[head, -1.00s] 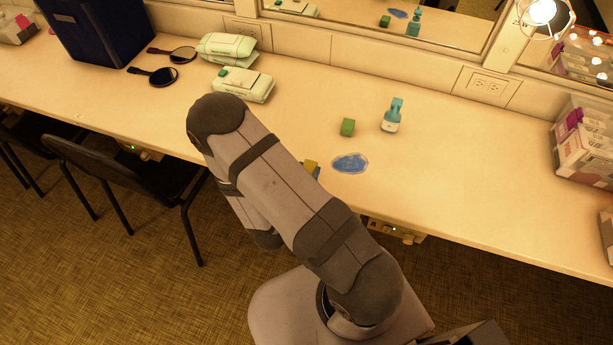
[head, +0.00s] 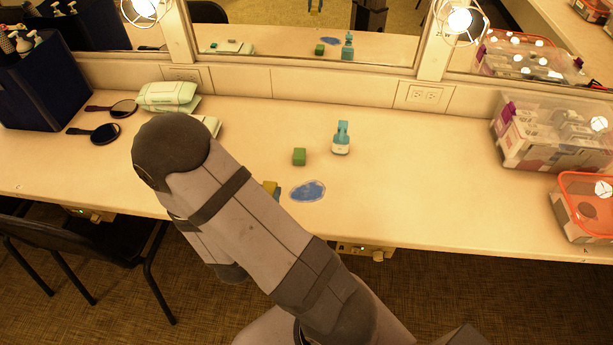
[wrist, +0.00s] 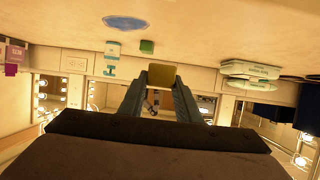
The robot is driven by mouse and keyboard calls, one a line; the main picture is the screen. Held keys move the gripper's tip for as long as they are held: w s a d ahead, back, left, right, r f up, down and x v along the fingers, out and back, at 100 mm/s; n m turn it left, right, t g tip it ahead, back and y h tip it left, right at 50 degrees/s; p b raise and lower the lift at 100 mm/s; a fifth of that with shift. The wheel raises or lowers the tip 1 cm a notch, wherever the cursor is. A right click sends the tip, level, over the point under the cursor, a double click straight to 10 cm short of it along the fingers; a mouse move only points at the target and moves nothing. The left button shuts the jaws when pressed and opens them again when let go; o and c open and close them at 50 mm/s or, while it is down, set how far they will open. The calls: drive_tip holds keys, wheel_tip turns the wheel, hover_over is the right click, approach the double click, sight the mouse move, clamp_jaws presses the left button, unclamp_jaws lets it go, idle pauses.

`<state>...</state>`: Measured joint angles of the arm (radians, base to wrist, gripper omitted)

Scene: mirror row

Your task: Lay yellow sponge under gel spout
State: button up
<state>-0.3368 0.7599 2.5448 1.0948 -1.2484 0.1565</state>
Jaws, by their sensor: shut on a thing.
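The yellow sponge (wrist: 162,75) is held between the fingertips of my gripper (wrist: 160,84) in the wrist view, where the counter appears at the top. In the head view a bit of the yellow sponge (head: 270,186) shows beside my arm, left of the blue patch; my arm hides the rest.
A green block (head: 299,157) sits left of the bottle. A flat blue patch (head: 308,191) lies in front of them. Wipe packs (head: 168,96), hand mirrors (head: 94,133) and a dark blue box (head: 35,85) are left; clear bins (head: 550,135) are right. The counter between bottle and bins is clear.

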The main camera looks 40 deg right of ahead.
drive_tip(key=d+f+b, duration=0.1)
drive_tip(key=d+b, duration=0.1)
drive_tip(key=d+f+m+g+h+b, duration=0.1)
drive_tip(key=d+b, duration=0.1)
drive_tip(key=b, duration=0.1)
drive_tip(key=d+f+m+g+b, duration=0.1)
drive_tip(key=d+f+b, duration=0.1)
drive_tip(key=d, duration=0.1)
drive_tip(key=shift+s+f+h, duration=0.1)
drive_tip(key=shift+s+h, duration=0.2)
drive_tip(key=d+b, duration=0.1)
drive_tip(key=m+g+b, duration=0.1)
drive_tip(key=s+d, duration=0.1)
drive_tip(key=shift+s+d+f+m+h+b, duration=0.1)
drive_tip(key=shift+d+f+m+h+b, duration=0.2)
drive_tip(key=shift+d+h+b, duration=0.1)
drive_tip(key=shift+s+d+f+m+g, duration=0.1)
drive_tip(key=shift+s+d+m+g, duration=0.2)
drive_tip(key=shift+s, duration=0.3)
drive_tip(key=shift+s+d+f+m+g, duration=0.15)
drive_tip(key=shift+s+g, duration=0.25)
drive_tip(key=shift+s, duration=0.2)
drive_tip(key=p, duration=0.3)
hover_over(336, 169)
drive_tip(key=shift+d, duration=0.15)
drive_tip(key=shift+f, duration=1.8)
